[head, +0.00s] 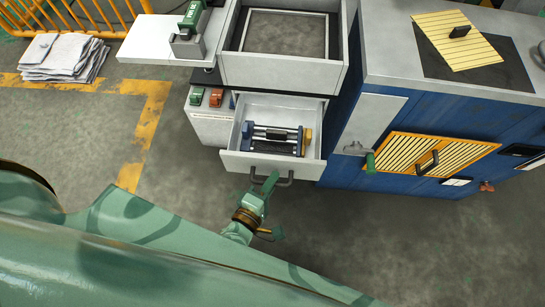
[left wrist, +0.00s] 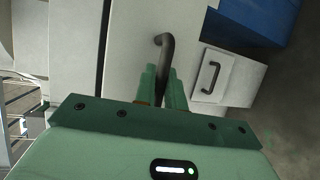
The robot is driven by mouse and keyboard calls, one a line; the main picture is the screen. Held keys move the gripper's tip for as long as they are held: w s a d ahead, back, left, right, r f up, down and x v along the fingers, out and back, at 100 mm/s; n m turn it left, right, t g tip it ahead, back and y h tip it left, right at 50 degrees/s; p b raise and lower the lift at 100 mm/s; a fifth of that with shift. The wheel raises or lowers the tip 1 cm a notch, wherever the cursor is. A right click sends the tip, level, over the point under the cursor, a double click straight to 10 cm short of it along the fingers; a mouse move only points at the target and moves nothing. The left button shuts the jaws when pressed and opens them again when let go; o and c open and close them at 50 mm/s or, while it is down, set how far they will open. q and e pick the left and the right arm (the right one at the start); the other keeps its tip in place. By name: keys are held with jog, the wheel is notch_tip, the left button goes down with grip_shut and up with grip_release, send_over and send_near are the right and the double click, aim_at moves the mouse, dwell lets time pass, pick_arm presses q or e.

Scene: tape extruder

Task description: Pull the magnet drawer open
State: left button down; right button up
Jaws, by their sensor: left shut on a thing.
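The magnet drawer (head: 240,163) is a white drawer below the larger top bin, and it stands pulled out from the cabinet. Inside it lies a dark magnet assembly with rails (head: 275,138). Its dark bar handle (head: 287,181) is on the front face and also shows in the left wrist view (left wrist: 166,48). My left gripper (head: 268,182) is shut on the left part of this handle; its green fingers (left wrist: 163,82) show on both sides of the bar in the left wrist view. My right gripper is not in view.
A blue machine (head: 335,160) with a yellow slatted panel (head: 410,153) stands to the right. A grey-white open bin (head: 285,75) sits above the drawer. Folded cloths (head: 62,57) lie at the upper left. The floor in front is clear.

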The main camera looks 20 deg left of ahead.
pick_arm(q)
jog(key=shift+s, duration=0.2)
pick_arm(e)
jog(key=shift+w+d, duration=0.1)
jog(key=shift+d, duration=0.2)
pick_arm(q)
jog(key=c, duration=1.5)
grip_release()
